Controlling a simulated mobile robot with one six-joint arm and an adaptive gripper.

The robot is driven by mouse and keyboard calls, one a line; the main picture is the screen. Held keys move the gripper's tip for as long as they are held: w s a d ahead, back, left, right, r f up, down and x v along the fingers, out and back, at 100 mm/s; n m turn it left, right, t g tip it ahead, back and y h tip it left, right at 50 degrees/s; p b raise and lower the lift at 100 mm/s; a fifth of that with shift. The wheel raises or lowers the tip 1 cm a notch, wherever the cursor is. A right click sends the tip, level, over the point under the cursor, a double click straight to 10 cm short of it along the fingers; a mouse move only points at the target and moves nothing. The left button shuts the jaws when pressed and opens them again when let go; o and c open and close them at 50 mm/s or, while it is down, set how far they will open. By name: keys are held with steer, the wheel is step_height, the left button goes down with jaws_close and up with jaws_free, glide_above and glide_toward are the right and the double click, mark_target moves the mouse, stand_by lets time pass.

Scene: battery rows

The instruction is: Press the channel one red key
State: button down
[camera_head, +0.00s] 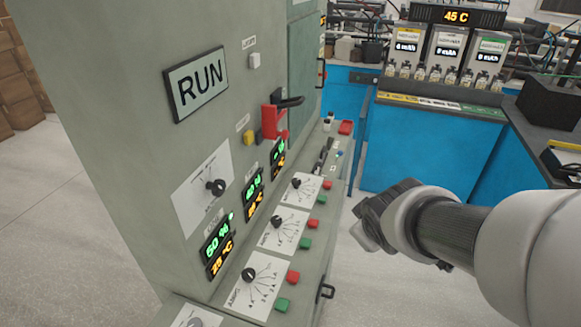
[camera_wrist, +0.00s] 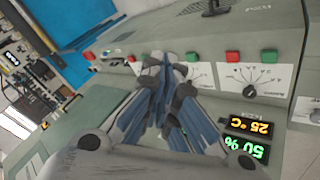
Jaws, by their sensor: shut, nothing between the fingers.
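The sloping panel of the grey cabinet has three red keys, each paired with a green key beside a white dial plate. In the head view the nearest red key (camera_head: 293,277) is by the 50 % / 25 °C display, the middle red key (camera_head: 313,224) is farther back, and the far red key (camera_head: 327,185) is beyond it. Their channel labels are too small to read. My gripper (camera_head: 368,222) is shut and empty, right of the panel and apart from it. In the wrist view its fingers (camera_wrist: 168,62) meet in front of the panel, with red keys on both sides.
A RUN screen (camera_head: 197,83), a red switch handle (camera_head: 274,120) and a large dial (camera_head: 214,187) are on the cabinet's upright face. A black pull handle (camera_head: 325,291) juts from the panel's front. Blue benches (camera_head: 430,150) stand behind. Floor right of the panel is clear.

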steer(key=w+a+f+n+p, duration=0.1)
steer(key=w+a+f+n, duration=0.15)
steer(key=w, duration=0.25)
steer(key=n+g+y+p, duration=0.1)
steer(key=n+y+p, duration=0.3)
steer(key=n+y, duration=0.55)
glide_above(292, 278)
step_height(292, 278, down, 13)
steer(key=shift+h, duration=0.45)
steer(key=shift+a, duration=0.1)
step_height(292, 278, down, 9)
steer(key=b, duration=0.7)
steer(key=shift+r, duration=0.15)
steer(key=shift+f+b, duration=0.4)
steer(key=shift+b, duration=0.1)
